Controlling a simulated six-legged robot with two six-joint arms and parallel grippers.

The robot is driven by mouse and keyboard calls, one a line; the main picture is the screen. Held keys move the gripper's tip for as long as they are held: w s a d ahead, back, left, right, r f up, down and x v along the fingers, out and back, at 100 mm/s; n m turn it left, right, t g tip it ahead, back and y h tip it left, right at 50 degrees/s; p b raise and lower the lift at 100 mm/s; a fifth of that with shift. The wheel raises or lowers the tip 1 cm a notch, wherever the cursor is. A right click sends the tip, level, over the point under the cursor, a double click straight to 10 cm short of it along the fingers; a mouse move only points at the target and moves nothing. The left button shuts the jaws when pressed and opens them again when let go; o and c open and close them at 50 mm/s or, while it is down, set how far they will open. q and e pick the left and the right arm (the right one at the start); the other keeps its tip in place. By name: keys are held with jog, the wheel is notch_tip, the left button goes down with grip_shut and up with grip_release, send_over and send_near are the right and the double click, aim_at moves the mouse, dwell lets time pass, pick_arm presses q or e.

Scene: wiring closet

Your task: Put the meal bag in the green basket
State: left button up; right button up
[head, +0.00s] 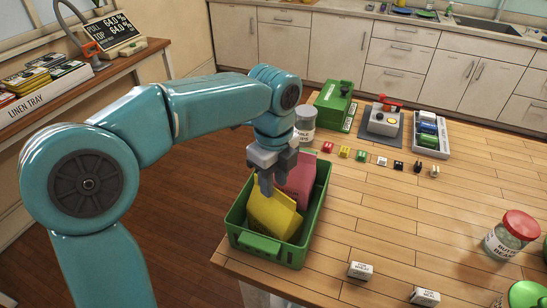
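The green basket (240,239) stands at the left edge of the wooden table. A yellow bag (272,217) leans tilted inside it, and a pink-red bag (301,180) stands behind it to the right. I cannot read which one is the meal bag. My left gripper (273,181) points down over the basket at the top of the yellow bag, with a finger overlapping its upper edge. The far finger is partly hidden, so I cannot tell whether it grips the bag. My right gripper is out of view.
A labelled grey-lidded jar (305,124) stands just behind the basket. Small coloured blocks (361,155) line up to its right, before a green case (334,101) and a grey tray (431,137). A red-lidded jar (510,236) stands at right. The table's middle is clear.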

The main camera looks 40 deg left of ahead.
pick_arm(q)
notch_tip(320, 180, up, 10)
jog(key=p, duration=0.1)
jog(key=shift+f, duration=0.15)
dwell(1.0)
